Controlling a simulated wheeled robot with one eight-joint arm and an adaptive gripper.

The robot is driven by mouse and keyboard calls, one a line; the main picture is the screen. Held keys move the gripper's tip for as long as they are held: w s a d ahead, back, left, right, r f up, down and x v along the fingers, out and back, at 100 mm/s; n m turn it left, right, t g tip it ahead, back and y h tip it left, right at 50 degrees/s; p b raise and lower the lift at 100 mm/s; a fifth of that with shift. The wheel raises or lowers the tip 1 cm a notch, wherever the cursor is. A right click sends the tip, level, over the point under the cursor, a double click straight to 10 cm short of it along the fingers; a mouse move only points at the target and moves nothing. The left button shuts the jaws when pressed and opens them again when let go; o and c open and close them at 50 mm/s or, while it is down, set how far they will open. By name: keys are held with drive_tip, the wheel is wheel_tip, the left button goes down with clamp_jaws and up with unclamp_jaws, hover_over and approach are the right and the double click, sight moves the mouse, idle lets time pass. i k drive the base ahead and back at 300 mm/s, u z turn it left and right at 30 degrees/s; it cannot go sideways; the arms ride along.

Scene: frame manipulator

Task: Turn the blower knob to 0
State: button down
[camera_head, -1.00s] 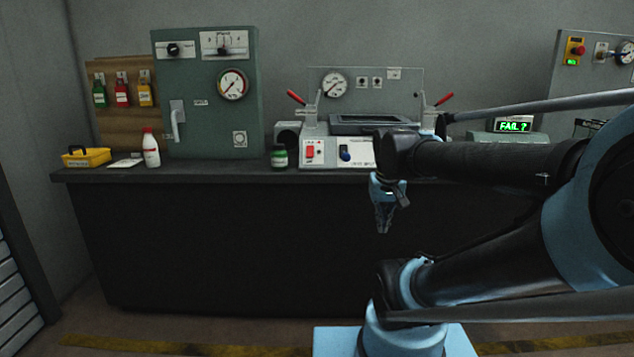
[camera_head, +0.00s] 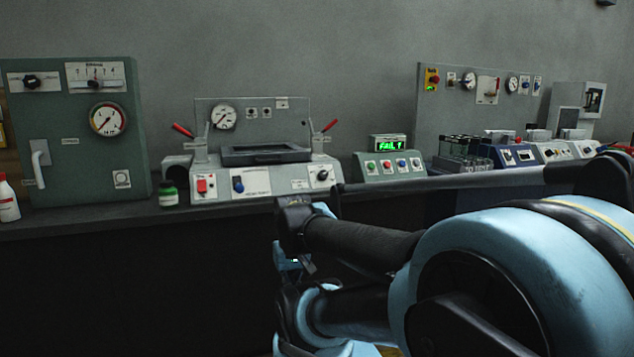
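A grey-green cabinet (camera_head: 70,140) stands on the bench at the left of the head view. On its upper front is a black knob (camera_head: 32,81) on a white plate. Beside it a second dark knob (camera_head: 95,84) sits on a white plate with a numbered scale. The lettering is too small to tell which one is the blower knob or its setting. My gripper (camera_head: 290,260) hangs low in front of the bench, right of and well below the cabinet's knobs, touching nothing visible. It is partly hidden by my arm, and its fingers are not clear.
A white bottle (camera_head: 8,200) stands by the cabinet. A green display box (camera_head: 388,166) and further instruments fill the right. My arm covers the lower right.

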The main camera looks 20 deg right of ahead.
sight(323, 174)
drive_tip(key=u, duration=1.55)
drive_tip(key=k, duration=1.2)
drive_tip(key=z, duration=1.6)
drive_tip(key=i, duration=0.5)
